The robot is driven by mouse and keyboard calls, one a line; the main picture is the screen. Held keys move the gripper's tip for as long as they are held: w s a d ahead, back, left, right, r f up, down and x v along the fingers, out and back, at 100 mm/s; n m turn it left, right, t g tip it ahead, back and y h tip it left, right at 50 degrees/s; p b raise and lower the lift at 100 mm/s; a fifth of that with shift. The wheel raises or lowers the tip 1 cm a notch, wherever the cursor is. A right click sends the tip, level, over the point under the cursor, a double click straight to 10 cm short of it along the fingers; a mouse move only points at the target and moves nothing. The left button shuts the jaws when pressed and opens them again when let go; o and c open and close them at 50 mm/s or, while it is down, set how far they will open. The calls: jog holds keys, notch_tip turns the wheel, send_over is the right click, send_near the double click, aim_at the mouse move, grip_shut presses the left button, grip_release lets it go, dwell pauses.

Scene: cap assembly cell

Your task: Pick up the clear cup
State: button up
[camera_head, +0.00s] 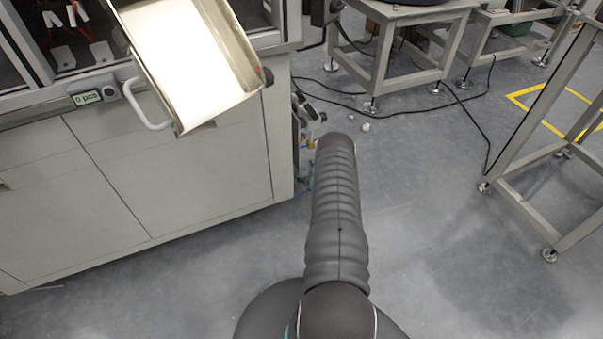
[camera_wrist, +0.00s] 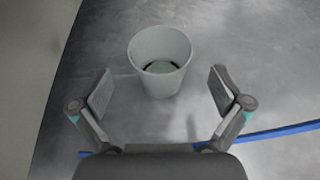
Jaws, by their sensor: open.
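In the wrist view, a pale, translucent cup (camera_wrist: 162,82) stands on a grey surface, its open mouth facing the camera. It looks empty, with a dark ring near its bottom. My gripper (camera_wrist: 160,88) is open, with one finger on each side of the cup's lower part in the picture and a gap on both sides. I cannot tell how far the fingertips are above or short of the cup. In the head view neither the cup nor my gripper shows; my arm fills the lower middle.
A blue line or hose (camera_wrist: 282,131) crosses the surface at the right in the wrist view. In the head view, a cabinet (camera_head: 170,165) with a bright metal tray (camera_head: 185,55) stands at left. A metal frame (camera_head: 530,130) stands at right, with open floor (camera_head: 430,210) between.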

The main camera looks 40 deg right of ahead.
aim_at(302, 168)
jog(key=shift+f+x, duration=0.25)
jog(key=shift+x, duration=1.7)
jog(key=shift+w+d+f+b, duration=0.2)
jog(key=shift+w+b, duration=0.1)
jog(key=shift+w, duration=0.2)
jog(key=c, duration=1.1)
jog(key=shift+o, duration=0.2)
jog(key=shift+r, duration=0.15)
